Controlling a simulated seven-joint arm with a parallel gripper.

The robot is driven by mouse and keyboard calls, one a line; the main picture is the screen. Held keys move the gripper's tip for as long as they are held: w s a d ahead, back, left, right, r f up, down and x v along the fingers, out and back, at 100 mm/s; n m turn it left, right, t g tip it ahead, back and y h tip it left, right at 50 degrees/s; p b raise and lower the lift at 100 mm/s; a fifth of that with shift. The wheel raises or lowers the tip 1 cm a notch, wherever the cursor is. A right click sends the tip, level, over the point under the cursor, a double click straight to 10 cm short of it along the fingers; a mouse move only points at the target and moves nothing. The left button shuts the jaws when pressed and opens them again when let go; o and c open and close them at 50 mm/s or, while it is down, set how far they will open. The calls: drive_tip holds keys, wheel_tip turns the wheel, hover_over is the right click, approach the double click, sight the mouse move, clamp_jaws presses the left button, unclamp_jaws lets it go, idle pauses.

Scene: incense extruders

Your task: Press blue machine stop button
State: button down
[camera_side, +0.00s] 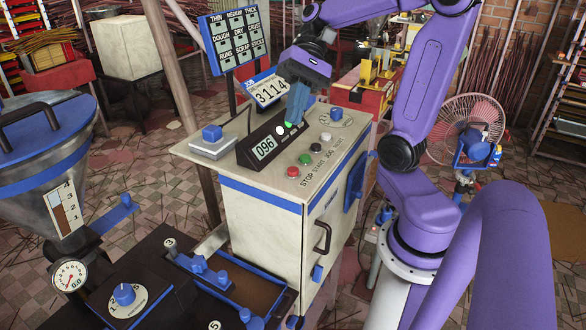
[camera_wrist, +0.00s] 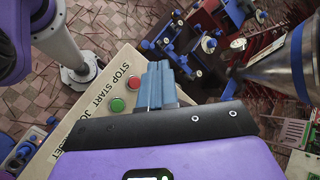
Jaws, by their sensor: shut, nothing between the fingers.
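The cream machine with blue trim (camera_side: 262,232) stands in the middle of the side view. Its red stop button (camera_side: 293,171) is at the front of a button row on the sloping top, by the printed word STOP. The green start button (camera_side: 304,159) is just behind it. In the wrist view the red button (camera_wrist: 133,82) and green button (camera_wrist: 117,104) lie just left of the fingers. My gripper (camera_side: 292,122) is shut and empty, its blue fingers pointing down above the machine top near the counter display (camera_side: 264,148). The fingers look apart from the red button.
The row continues with black and white buttons. A number sign (camera_side: 268,91) stands behind. A blue-lidded hopper (camera_side: 45,150) and a black-topped unit (camera_side: 130,285) are at left.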

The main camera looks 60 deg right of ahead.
sight(295, 167)
drive_tip(key=shift+f, duration=0.1)
drive_tip(key=shift+f, duration=4.35)
drive_tip(key=shift+f, duration=0.15)
drive_tip(key=shift+f, duration=0.25)
drive_tip(key=shift+f, duration=0.5)
drive_tip(key=shift+r, duration=0.95)
drive_tip(key=shift+r, duration=0.15)
drive_tip(key=shift+r, duration=2.35)
